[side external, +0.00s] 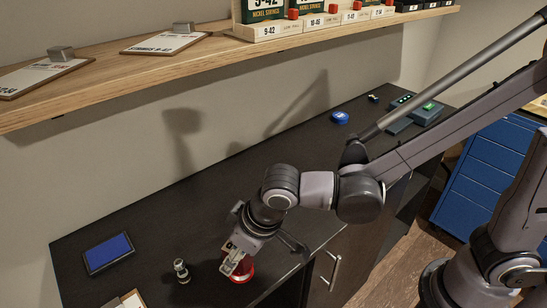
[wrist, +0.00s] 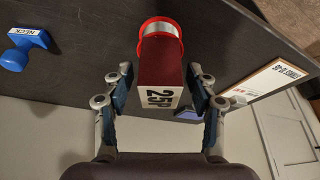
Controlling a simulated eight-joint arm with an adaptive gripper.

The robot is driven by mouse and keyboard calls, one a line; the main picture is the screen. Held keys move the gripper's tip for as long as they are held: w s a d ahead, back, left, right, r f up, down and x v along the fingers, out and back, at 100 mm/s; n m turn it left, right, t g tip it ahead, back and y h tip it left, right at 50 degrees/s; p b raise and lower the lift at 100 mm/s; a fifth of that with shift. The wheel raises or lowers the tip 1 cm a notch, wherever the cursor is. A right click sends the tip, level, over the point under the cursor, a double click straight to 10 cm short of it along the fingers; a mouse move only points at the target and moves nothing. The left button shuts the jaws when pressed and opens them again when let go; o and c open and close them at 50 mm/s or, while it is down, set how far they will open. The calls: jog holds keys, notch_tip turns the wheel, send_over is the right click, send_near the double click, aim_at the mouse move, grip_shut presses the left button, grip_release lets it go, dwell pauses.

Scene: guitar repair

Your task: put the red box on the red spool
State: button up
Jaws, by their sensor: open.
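The red box (wrist: 161,68), with a white end marked "25P" (wrist: 160,98), is between my gripper's fingers in the wrist view. My gripper (wrist: 159,73) is open, with a narrow gap showing on each side of the box. The red spool (wrist: 161,29), with a silvery winding, shows just beyond the box, which overlaps it in the picture. In the side external view my gripper (side external: 237,258) is low over the red spool (side external: 246,273) at the counter's front and partly hides it. I cannot make out the box clearly there, nor whether it rests on the spool.
On the dark counter (side external: 190,215) are a blue pad (side external: 108,253), a small metallic piece (side external: 181,270) and a blue round item (side external: 340,117). Devices with green lights (side external: 425,113) stand at the far end. A wooden shelf (side external: 200,62) overhangs the back. The counter's middle is clear.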

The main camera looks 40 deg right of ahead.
jog(key=v, duration=1.1)
jog(key=d+f+m+t+h, duration=0.1)
jog(key=d+f+m+t, duration=0.1)
jog(key=d, duration=2.3)
jog(key=shift+s+d+f+m+t+h, duration=0.2)
jog(key=shift+m+t+h, duration=0.25)
jog(key=shift+m, duration=0.75)
